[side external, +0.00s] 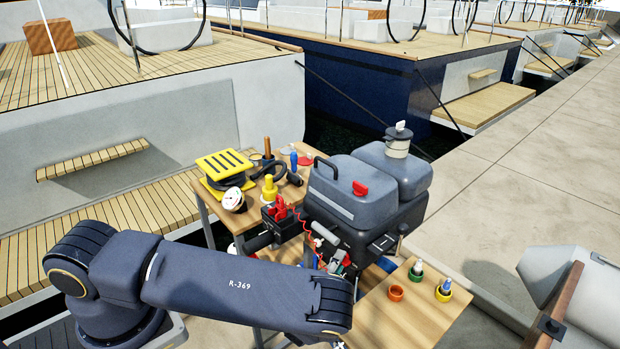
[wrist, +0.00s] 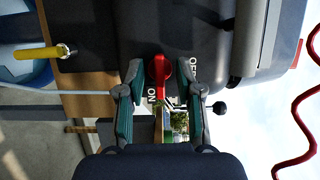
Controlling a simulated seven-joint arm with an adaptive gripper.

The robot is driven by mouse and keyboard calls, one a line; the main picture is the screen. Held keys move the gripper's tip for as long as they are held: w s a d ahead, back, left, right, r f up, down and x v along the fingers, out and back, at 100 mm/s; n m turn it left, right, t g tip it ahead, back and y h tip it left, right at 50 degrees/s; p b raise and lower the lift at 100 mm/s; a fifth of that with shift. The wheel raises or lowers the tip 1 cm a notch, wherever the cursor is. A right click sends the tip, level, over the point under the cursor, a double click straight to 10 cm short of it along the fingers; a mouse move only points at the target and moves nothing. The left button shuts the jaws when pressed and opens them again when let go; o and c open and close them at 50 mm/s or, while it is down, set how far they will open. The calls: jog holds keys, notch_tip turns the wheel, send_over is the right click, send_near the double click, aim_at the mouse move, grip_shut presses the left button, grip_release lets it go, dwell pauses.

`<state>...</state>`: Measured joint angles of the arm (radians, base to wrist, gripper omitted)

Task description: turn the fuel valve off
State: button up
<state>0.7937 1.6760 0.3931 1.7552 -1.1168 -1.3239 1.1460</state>
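The fuel valve has a red lever (wrist: 159,78) on the dark engine housing (wrist: 100,30) in the wrist view. The lever's narrow end points down in the picture, beside the ON label (wrist: 152,97). The OFF label (wrist: 194,68) is to its right. My gripper (wrist: 159,92) is open, one finger on each side of the lever, with gaps between lever and fingers. In the side external view the outboard engine (side external: 340,200) stands behind my arm. There my gripper and the valve are small and crowded among other parts, so their contact cannot be told.
A red coiled cord (wrist: 300,110) hangs at the right of the wrist view, and a black knob (wrist: 219,107) is close to the right finger. A wooden side table (side external: 405,320) holds small coloured cups. Another table carries a yellow slotted item (side external: 225,163).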

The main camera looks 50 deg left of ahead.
jog(key=shift+w+a, duration=0.15)
jog(key=shift+w, duration=0.05)
grip_shut()
